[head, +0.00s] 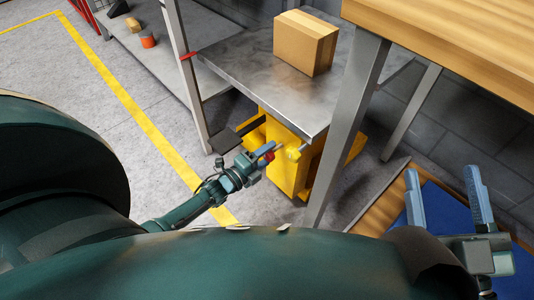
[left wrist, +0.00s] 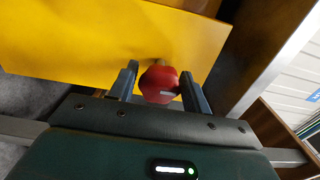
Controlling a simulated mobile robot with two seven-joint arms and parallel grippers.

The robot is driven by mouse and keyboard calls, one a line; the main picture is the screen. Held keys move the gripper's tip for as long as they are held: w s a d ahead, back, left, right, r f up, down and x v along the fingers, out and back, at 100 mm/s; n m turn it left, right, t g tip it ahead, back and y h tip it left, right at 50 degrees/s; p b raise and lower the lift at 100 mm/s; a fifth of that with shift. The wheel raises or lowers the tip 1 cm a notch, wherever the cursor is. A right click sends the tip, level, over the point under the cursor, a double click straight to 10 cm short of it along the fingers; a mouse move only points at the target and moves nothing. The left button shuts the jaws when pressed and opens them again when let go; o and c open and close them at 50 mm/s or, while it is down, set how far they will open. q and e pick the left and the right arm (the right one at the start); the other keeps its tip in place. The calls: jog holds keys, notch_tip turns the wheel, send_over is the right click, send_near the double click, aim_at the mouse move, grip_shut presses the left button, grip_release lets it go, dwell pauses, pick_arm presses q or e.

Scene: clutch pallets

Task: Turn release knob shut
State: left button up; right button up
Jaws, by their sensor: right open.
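The release knob is a small red knob (left wrist: 159,84) on the front of a yellow unit (left wrist: 95,42). In the head view the knob (head: 268,156) shows at the tip of my left gripper (head: 257,159), with the yellow unit (head: 285,165) just behind. In the left wrist view my left gripper (left wrist: 161,92) has one finger on each side of the knob, close against it, and looks shut on it. A pale mark shows on the knob's lower part. My right gripper (head: 447,198) is open and empty at the lower right.
A metal table (head: 240,62) with a cardboard box (head: 305,42) stands above the yellow unit. A metal leg (head: 345,130) and a wooden tabletop (head: 455,35) are to the right. A shelf (head: 160,60) holds small items at the back left. Floor at left is clear.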

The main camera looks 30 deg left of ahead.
pick_arm(q)
jog(key=shift+o, duration=1.3)
jog(key=shift+s+a, duration=0.15)
jog(key=shift+s, duration=0.2)
jog(key=p+v, duration=0.3)
jog(key=v, duration=0.9)
jog(key=shift+s, duration=0.15)
pick_arm(e)
jog(key=shift+s+d+f+m+g+h, duration=0.1)
jog(key=shift+s+f+m+g+h, duration=0.2)
jog(key=shift+f, duration=0.2)
jog(key=shift+s+f+m+g+h, duration=0.1)
jog(key=shift+f+g+h, duration=0.1)
jog(key=shift+f+h, duration=0.25)
jog(key=shift+r, duration=0.15)
